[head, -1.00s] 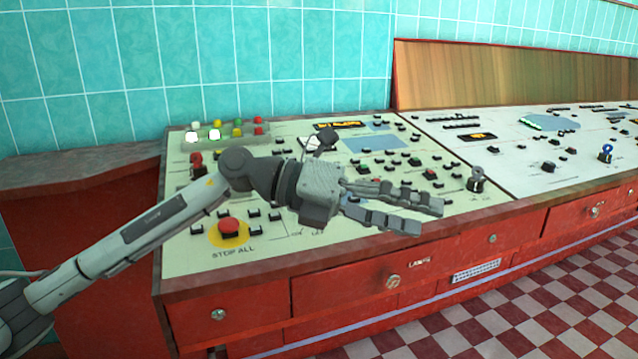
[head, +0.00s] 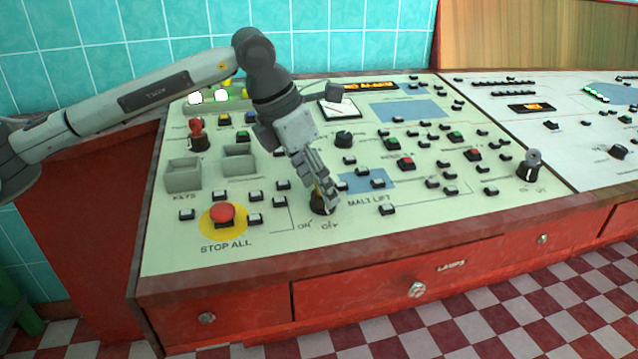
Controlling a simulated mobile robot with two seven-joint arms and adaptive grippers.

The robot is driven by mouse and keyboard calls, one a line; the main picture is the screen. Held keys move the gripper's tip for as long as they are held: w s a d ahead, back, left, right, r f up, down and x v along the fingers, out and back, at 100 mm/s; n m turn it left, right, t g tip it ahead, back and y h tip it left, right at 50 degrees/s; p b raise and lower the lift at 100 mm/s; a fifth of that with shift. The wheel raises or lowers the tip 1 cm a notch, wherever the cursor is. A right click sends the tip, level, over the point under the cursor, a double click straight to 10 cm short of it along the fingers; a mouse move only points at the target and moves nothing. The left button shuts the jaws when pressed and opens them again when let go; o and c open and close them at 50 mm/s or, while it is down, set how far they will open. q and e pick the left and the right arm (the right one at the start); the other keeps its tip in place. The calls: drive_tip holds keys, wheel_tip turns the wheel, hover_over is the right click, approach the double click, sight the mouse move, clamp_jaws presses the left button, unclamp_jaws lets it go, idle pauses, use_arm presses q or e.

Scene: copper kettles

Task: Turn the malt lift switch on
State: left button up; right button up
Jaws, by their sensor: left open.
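The malt lift switch (head: 319,207) is a dark rotary knob near the front of the sloped console, with ON and OFF marked below it and the MALT LIFT label to its right. My left gripper (head: 322,192) points down at the knob, its fingers right over and around its top. The fingers are open, though they look close together from this side. They hide much of the knob, so I cannot tell which way it points or whether they touch it. My right gripper is out of view.
A red STOP ALL button (head: 223,213) on a yellow disc stands left of the switch. Grey key boxes (head: 183,176) are behind it. Small buttons and another dark knob (head: 344,138) surround the gripper. A black switch (head: 530,165) stands farther right. Red drawers (head: 380,301) line the front.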

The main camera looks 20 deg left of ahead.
use_arm(q)
drive_tip(key=shift+w+d+f, duration=0.1)
drive_tip(key=shift+f, duration=0.2)
drive_tip(key=shift+w+f, duration=0.1)
drive_tip(key=shift+f, duration=0.05)
drive_tip(key=c, duration=1.2)
drive_tip(key=shift+o, duration=0.2)
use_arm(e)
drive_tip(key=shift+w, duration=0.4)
